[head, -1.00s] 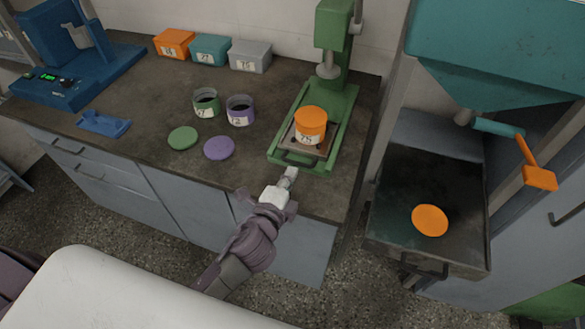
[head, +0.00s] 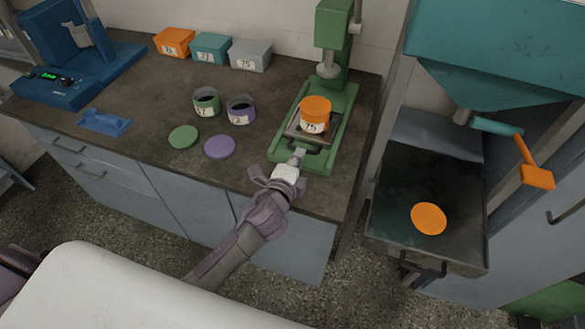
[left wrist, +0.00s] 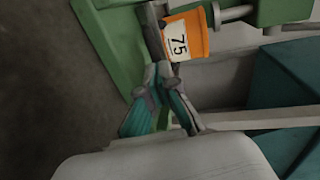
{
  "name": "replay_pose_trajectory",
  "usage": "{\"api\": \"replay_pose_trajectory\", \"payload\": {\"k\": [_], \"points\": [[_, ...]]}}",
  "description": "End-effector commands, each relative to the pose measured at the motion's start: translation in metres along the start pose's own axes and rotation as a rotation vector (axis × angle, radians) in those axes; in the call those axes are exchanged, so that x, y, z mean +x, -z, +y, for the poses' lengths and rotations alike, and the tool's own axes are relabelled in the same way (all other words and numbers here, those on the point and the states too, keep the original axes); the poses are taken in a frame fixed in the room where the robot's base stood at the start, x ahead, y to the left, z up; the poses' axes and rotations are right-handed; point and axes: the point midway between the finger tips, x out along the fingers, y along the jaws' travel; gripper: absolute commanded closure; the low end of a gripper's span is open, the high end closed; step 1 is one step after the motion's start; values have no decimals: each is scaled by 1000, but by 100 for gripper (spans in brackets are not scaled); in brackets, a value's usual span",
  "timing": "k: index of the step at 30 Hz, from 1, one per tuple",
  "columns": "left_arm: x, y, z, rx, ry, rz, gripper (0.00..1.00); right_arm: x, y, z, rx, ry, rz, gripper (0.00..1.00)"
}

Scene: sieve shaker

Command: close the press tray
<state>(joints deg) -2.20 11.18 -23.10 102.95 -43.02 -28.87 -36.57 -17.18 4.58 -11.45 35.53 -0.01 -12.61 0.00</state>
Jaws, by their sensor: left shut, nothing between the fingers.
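The green press (head: 331,30) stands at the right end of the counter. Its tray (head: 303,131) sits on the green base rails and carries an orange pot (head: 315,117) labelled 75, in front of the press's round head (head: 328,70). My left gripper (head: 299,154) is shut and empty, its fingertips at the tray's front edge by the dark handle. I cannot tell if they touch. In the left wrist view the orange pot (left wrist: 188,36) is just beyond my fingertips (left wrist: 163,75), and the tray is mostly hidden. My right gripper is not in view.
Green (head: 207,102) and purple (head: 240,110) open pots stand left of the press, with a green lid (head: 183,137) and purple lid (head: 220,147) before them. A dark bin (head: 400,225) holding an orange disc (head: 429,219) is at right.

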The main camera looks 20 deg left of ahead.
Motion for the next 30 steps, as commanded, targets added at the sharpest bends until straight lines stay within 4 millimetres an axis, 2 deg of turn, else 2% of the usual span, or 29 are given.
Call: {"api": "replay_pose_trajectory", "payload": {"k": [1, 6, 15, 21, 30], "points": [[13, 0, -5, 0, 3, -1, 100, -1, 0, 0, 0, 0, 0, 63], [51, 0, -11, -1, 3, 0, 100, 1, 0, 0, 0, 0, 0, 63], [103, 0, -20, 0, 1, 1, 100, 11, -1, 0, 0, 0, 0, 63], [119, 1, -23, -1, 0, 1, 100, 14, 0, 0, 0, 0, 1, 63], [123, 0, -26, -1, 3, 1, 100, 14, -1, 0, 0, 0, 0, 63]]}}
